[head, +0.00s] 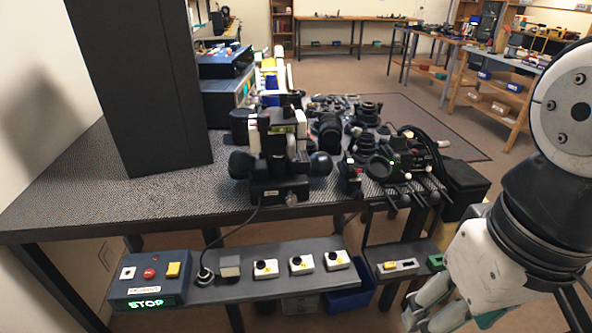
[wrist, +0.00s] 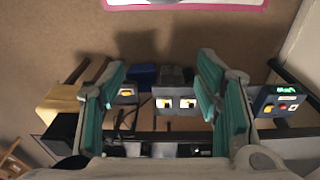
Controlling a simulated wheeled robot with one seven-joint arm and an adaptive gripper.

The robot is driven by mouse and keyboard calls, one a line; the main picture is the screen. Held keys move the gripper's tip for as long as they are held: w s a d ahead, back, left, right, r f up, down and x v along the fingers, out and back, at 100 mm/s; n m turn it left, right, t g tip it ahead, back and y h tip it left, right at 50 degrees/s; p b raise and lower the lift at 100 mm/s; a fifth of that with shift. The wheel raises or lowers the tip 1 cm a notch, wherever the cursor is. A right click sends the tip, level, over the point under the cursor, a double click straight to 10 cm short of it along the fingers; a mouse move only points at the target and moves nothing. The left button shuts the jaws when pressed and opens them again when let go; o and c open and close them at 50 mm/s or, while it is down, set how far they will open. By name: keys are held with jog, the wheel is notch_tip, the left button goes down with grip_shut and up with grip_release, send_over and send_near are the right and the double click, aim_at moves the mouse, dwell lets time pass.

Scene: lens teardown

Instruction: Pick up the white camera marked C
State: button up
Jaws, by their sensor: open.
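Three small white camera-like boxes with black round tops and yellow marks sit in a row on the low grey shelf: a left one (head: 265,269), a middle one (head: 302,265) and a right one (head: 337,261). Their letters are too small to read, so I cannot tell which is C. My gripper (head: 426,308) is at the lower right of the head view, right of the row, open and empty. In the wrist view my gripper's (wrist: 163,78) green-padded fingers are spread wide. Two white boxes (wrist: 165,103) (wrist: 187,103) show between them, apart from the fingers.
A blue box with a lit STOP sign (head: 149,280) stands at the shelf's left end; it also shows in the wrist view (wrist: 278,101). A blue bin (head: 350,295) is below the shelf. The black-topped table (head: 90,205) above holds dark equipment (head: 280,155). A yellow-switch box (head: 396,267) sits to the right.

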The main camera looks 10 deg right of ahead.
dwell(0.3)
jog(key=m+g, duration=0.1)
jog(key=m, duration=1.6)
send_over(337, 257)
notch_tip(337, 257, down, 17)
notch_tip(337, 257, down, 13)
jog(key=b, duration=0.4)
jog(key=shift+f, duration=0.15)
jog(key=shift+c, duration=0.3)
jog(key=c, duration=1.2)
